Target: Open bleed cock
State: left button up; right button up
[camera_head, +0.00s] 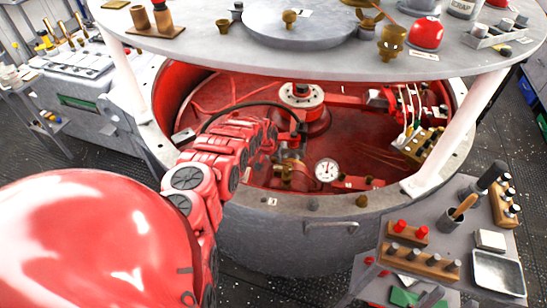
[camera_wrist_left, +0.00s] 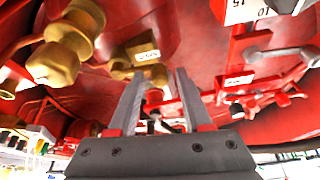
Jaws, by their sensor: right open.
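My left gripper (camera_wrist_left: 161,76) is open in the left wrist view, its two grey fingers apart with nothing between them. A small labelled brass fitting (camera_wrist_left: 140,54) lies beyond the fingertips. A larger rounded brass fitting (camera_wrist_left: 66,44) is at upper left, and a grey lever (camera_wrist_left: 283,54) by a tag is at right. I cannot tell for sure which fitting is the bleed cock. In the head view my left arm reaches into the red pit (camera_head: 232,92), its end near brass fittings (camera_head: 291,172) beside a white gauge (camera_head: 327,170). The fingertips are not clear there. My right gripper does not show.
The grey ring-shaped rim (camera_head: 312,205) surrounds the pit. A round tabletop (camera_head: 215,45) on white posts overhangs it. A black hose (camera_head: 236,106) arches near my arm. A brass block (camera_head: 424,146) sits at the pit's right side. A tool cart (camera_head: 458,245) stands front right.

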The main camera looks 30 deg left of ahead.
pick_arm(q)
grip_shut()
dwell(1.2)
